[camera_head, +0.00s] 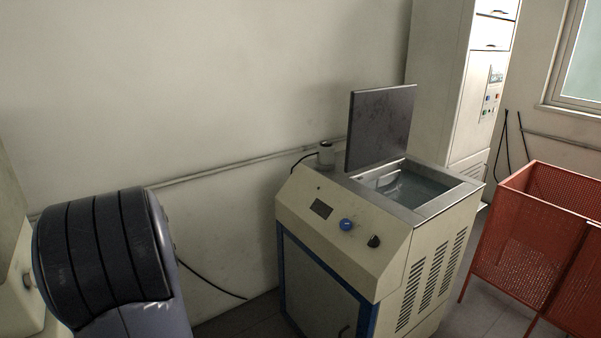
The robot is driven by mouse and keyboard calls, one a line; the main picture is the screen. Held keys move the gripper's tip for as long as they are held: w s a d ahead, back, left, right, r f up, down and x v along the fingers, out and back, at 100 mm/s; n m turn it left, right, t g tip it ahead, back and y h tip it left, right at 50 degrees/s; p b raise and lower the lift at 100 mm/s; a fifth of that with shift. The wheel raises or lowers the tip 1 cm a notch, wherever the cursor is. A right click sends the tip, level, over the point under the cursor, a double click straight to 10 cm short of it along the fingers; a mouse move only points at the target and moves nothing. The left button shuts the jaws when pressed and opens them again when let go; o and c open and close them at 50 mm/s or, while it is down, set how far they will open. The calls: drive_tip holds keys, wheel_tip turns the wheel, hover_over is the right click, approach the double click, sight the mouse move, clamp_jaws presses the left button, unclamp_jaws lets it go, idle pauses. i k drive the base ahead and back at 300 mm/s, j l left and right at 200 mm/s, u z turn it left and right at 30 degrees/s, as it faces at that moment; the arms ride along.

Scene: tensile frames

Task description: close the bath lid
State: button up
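The bath (345,245) is a beige cabinet with a blue-edged front door, a small display, a blue knob and a dark knob on its sloped panel. Its lid (381,127) is a dark grey metal plate standing upright at the left back of the tank opening, so the bath is open. Liquid and a pale wire-like handle or rack show inside the tank (418,190). My gripper is not in view. A dark ribbed, rounded part of my own arm fills the lower left.
A red mesh bin (536,232) stands close to the right of the bath. A tall beige cabinet (440,85) is behind it. A small cylinder (326,153) sits on the bath's back left corner. Floor shows left of the bath, with a black cable by the wall.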

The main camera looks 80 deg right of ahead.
sight(378, 123)
drive_tip(key=z, duration=3.4)
